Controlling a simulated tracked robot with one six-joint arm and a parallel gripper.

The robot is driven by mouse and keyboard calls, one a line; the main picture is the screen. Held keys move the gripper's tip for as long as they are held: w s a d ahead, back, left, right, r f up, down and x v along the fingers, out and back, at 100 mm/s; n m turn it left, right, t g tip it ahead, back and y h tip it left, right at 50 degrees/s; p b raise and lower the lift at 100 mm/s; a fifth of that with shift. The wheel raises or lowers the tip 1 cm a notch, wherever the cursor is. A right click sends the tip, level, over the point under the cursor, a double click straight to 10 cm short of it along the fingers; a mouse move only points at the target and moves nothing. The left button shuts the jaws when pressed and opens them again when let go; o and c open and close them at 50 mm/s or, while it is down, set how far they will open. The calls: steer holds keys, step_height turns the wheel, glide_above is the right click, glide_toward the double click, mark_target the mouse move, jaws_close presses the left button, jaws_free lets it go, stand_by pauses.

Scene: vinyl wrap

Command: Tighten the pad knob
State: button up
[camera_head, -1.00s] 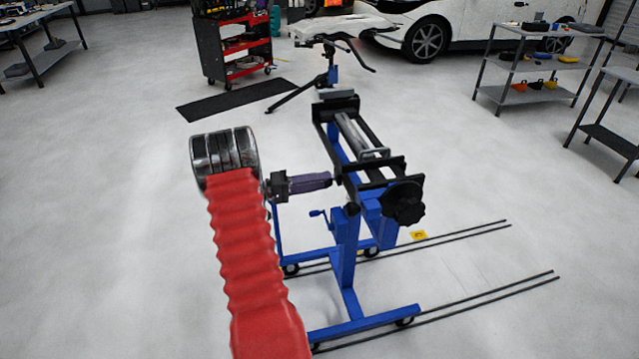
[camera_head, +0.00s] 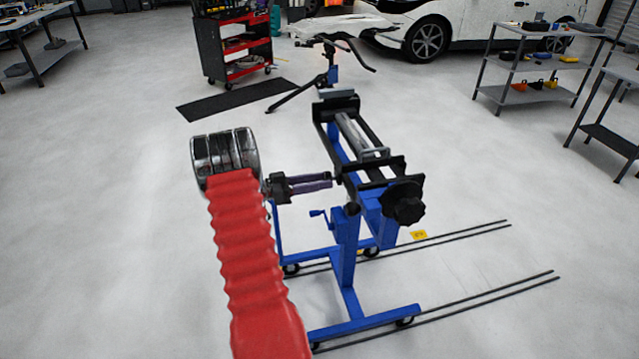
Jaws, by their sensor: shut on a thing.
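My gripper (camera_head: 333,181) reaches in from the left on my red-sleeved arm. Its fingers point right and are shut at the left side of the black frame on the blue stand (camera_head: 346,245). The pad knob between the fingertips is small and almost wholly hidden by them. A large black lobed knob (camera_head: 405,204) sits on the near end of the frame, apart from my gripper. A grey roller (camera_head: 352,135) runs along the frame behind.
The stand's blue base has casters and a small crank (camera_head: 320,214). Dark rails (camera_head: 470,288) lie on the floor at right. A red tool cart (camera_head: 235,45), a black mat (camera_head: 235,100), a white car (camera_head: 440,30) and shelves (camera_head: 535,70) stand farther back. Open floor lies left.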

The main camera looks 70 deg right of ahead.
steer(key=shift+f+m, duration=0.15)
steer(key=shift+m, duration=1.05)
steer(key=o, duration=1)
steer(key=shift+w, duration=0.1)
steer(key=v, duration=1.3)
steer(key=shift+w+a, duration=0.15)
steer(key=shift+w, duration=0.15)
